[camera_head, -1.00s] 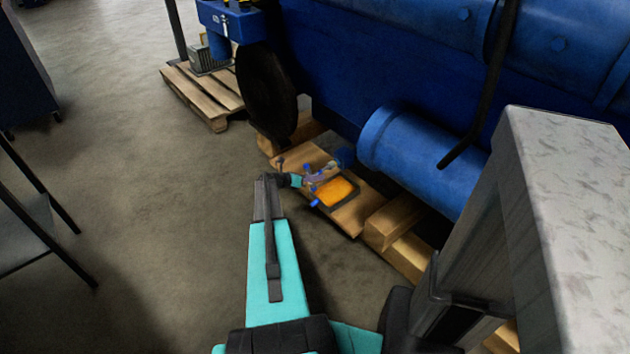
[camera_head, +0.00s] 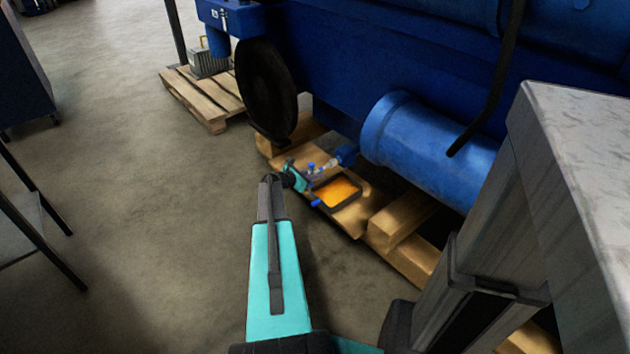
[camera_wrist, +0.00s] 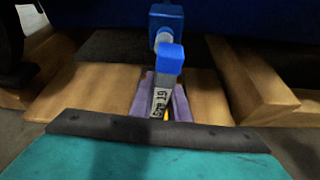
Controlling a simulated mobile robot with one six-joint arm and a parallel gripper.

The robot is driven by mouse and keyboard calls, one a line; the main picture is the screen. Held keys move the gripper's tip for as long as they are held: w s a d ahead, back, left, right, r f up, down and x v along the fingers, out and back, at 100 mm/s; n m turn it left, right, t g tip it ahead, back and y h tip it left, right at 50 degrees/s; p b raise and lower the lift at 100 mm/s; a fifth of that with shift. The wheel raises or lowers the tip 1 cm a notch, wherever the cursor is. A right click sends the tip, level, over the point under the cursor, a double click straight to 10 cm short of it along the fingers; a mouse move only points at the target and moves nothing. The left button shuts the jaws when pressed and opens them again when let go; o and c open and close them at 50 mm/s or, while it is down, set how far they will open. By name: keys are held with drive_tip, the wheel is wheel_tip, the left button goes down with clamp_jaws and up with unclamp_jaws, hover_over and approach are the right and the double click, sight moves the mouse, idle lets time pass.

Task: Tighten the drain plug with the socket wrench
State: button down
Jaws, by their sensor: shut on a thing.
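My gripper (camera_wrist: 163,98) has purple fingers shut on the socket wrench (camera_wrist: 159,103), a grey bar with a printed label. In the wrist view the wrench points away from me, with a blue block (camera_wrist: 170,58) on it. Beyond is a larger blue block-shaped fitting (camera_wrist: 166,20) low on the engine, with a pale round part below it. The drain plug cannot be told apart clearly, nor whether the socket sits on it. In the head view my gripper (camera_head: 314,178) is low beside the engine, close to the small blue fitting (camera_head: 347,154).
A dark pan with orange inside (camera_head: 323,206) lies on wooden boards just right of my gripper. A big blue cylinder (camera_head: 420,145) and timber blocks (camera_head: 400,222) are to the right. A black wheel (camera_head: 266,92) and a pallet (camera_head: 202,98) stand behind.

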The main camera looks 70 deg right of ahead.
drive_tip(key=shift+s+d+m+t+h+b, duration=0.15)
drive_tip(key=shift+m+t+h+b, duration=0.4)
drive_tip(key=shift+b, duration=1.15)
drive_tip(key=shift+m+b, duration=0.35)
drive_tip(key=shift+b, duration=0.35)
drive_tip(key=m+t+h+b, duration=0.1)
drive_tip(key=m+b, duration=0.1)
drive_tip(key=b, duration=0.5)
drive_tip(key=shift+d+b, duration=0.1)
drive_tip(key=shift+b, duration=0.3)
drive_tip(key=m+b, duration=0.1)
drive_tip(key=b, duration=0.3)
drive_tip(key=m+t+h+b, duration=0.1)
drive_tip(key=b, duration=0.3)
drive_tip(key=shift+w+d+m, duration=0.15)
drive_tip(key=shift+w+m, duration=0.15)
drive_tip(key=shift+r+b, duration=0.15)
drive_tip(key=shift+b, duration=0.35)
drive_tip(key=shift+m+h+b, duration=0.25)
drive_tip(key=shift+m+b, duration=0.05)
drive_tip(key=shift+b, duration=0.85)
drive_tip(key=m+b, duration=0.1)
drive_tip(key=b, duration=0.4)
drive_tip(key=shift+m+t+h, duration=0.25)
drive_tip(key=shift+m+h, duration=0.05)
